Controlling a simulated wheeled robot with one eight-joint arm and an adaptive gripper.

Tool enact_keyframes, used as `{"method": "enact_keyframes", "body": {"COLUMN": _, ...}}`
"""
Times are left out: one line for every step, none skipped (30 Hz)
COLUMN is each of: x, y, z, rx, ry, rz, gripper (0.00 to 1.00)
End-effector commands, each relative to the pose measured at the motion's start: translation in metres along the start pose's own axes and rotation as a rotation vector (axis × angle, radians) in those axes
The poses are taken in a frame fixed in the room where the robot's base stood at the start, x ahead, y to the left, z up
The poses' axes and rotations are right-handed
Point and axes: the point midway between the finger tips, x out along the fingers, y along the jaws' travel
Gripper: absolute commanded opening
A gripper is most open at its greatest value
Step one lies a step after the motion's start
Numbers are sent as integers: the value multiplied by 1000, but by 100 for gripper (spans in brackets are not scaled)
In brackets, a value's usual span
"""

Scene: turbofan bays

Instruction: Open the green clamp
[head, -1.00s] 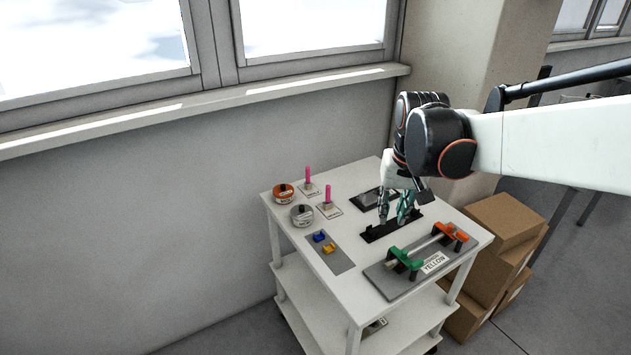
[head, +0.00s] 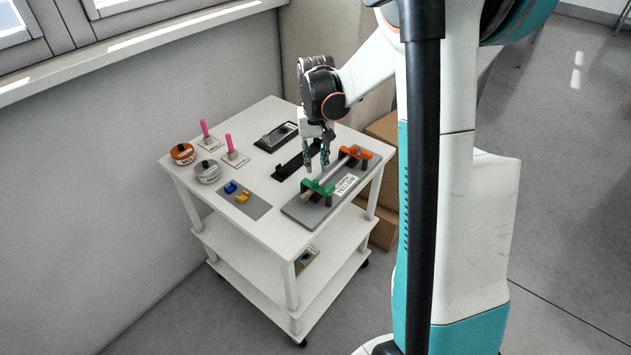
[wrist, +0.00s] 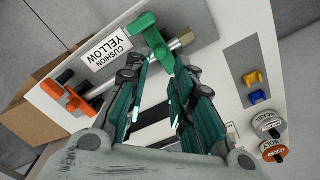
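The green clamp (head: 317,188) sits at the near left end of a metal rod on a grey plate (head: 298,211) on the white cart. In the wrist view the green clamp (wrist: 157,42) lies just beyond my fingertips, roughly between them. My gripper (head: 317,166) points down above the plate, near the green clamp. In the wrist view my gripper (wrist: 160,68) has its two teal fingers spread apart with nothing between them. I see no clear contact with the clamp.
An orange clamp (head: 356,153) holds the rod's other end, beside a label reading CUSHION YELLOW (head: 346,185). A black holder (head: 291,165) lies behind the plate. Blue (head: 230,187) and yellow (head: 242,197) pieces, tins and pink-handled items stand to the left.

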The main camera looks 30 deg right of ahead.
Motion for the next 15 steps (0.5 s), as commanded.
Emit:
{"method": "enact_keyframes", "body": {"x": 13, "y": 0, "z": 0, "rx": 0, "ry": 0, "rz": 0, "gripper": 23}}
{"method": "enact_keyframes", "body": {"x": 19, "y": 0, "z": 0, "rx": 0, "ry": 0, "rz": 0, "gripper": 23}}
{"method": "enact_keyframes", "body": {"x": 27, "y": 0, "z": 0, "rx": 0, "ry": 0, "rz": 0, "gripper": 23}}
{"method": "enact_keyframes", "body": {"x": 32, "y": 0, "z": 0, "rx": 0, "ry": 0, "rz": 0, "gripper": 23}}
{"method": "enact_keyframes", "body": {"x": 38, "y": 0, "z": 0, "rx": 0, "ry": 0, "rz": 0, "gripper": 23}}
{"method": "enact_keyframes", "body": {"x": 44, "y": 0, "z": 0, "rx": 0, "ry": 0, "rz": 0, "gripper": 23}}
{"method": "enact_keyframes", "body": {"x": 48, "y": 0, "z": 0, "rx": 0, "ry": 0, "rz": 0, "gripper": 23}}
{"method": "enact_keyframes", "body": {"x": 53, "y": 0, "z": 0, "rx": 0, "ry": 0, "rz": 0, "gripper": 23}}
{"method": "enact_keyframes", "body": {"x": 58, "y": 0, "z": 0, "rx": 0, "ry": 0, "rz": 0, "gripper": 23}}
{"method": "enact_keyframes", "body": {"x": 61, "y": 0, "z": 0, "rx": 0, "ry": 0, "rz": 0, "gripper": 23}}
{"method": "enact_keyframes", "body": {"x": 64, "y": 0, "z": 0, "rx": 0, "ry": 0, "rz": 0, "gripper": 23}}
{"method": "enact_keyframes", "body": {"x": 67, "y": 0, "z": 0, "rx": 0, "ry": 0, "rz": 0, "gripper": 23}}
{"method": "enact_keyframes", "body": {"x": 69, "y": 0, "z": 0, "rx": 0, "ry": 0, "rz": 0, "gripper": 23}}
{"method": "enact_keyframes", "body": {"x": 71, "y": 0, "z": 0, "rx": 0, "ry": 0, "rz": 0, "gripper": 23}}
{"method": "enact_keyframes", "body": {"x": 72, "y": 0, "z": 0, "rx": 0, "ry": 0, "rz": 0, "gripper": 23}}
